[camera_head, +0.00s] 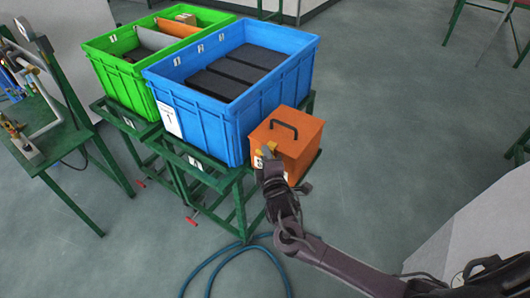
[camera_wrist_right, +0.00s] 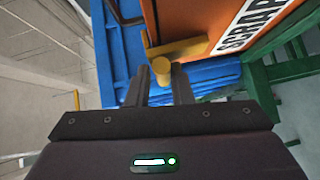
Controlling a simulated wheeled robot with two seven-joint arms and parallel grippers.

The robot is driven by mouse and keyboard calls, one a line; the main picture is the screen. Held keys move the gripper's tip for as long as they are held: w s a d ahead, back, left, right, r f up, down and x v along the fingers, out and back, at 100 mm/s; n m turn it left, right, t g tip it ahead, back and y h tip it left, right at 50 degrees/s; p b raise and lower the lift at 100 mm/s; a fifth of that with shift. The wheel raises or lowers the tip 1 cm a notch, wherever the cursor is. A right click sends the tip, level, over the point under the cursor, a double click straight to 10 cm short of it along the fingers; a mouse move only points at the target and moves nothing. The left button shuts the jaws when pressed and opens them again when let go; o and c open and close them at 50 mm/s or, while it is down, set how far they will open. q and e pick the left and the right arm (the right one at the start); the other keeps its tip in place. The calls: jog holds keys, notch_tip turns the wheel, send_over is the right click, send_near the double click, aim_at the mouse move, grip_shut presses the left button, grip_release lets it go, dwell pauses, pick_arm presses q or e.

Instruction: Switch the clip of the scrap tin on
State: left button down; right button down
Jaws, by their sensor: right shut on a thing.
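The scrap tin (camera_head: 298,148) is an orange box with a black handle on its lid. It stands on a green stand beside the blue crate. In the right wrist view its orange side (camera_wrist_right: 205,18) carries a white label reading SCRAP. The clip (camera_wrist_right: 185,47) is a yellow bar on that side with a round yellow knob (camera_wrist_right: 161,67) sticking out. My right gripper (camera_wrist_right: 162,78) is at the knob, its two dark fingers on either side of it, shut on it. In the head view my right gripper (camera_head: 268,163) partly hides the tin's front. My left gripper is not in view.
The blue crate (camera_head: 205,123) holding dark blocks stands close left of the tin. A green crate (camera_head: 118,80) with dividers stands behind it. A green bench (camera_head: 45,150) with fittings is at the left. A blue hose (camera_head: 215,262) lies on the floor. Open floor (camera_head: 400,110) lies to the right.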

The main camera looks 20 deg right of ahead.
jog(key=shift+s+f+p, duration=0.1)
jog(key=shift+f+p, duration=0.2)
jog(key=shift+f, duration=0.05)
jog(key=c, duration=1.4)
grip_release()
jog(key=shift+d+r, duration=0.1)
jog(key=shift+r, duration=0.05)
jog(key=s+r, duration=0.1)
jog(key=s, duration=0.6)
jog(key=shift+s+a, duration=0.2)
jog(key=shift+a, duration=0.25)
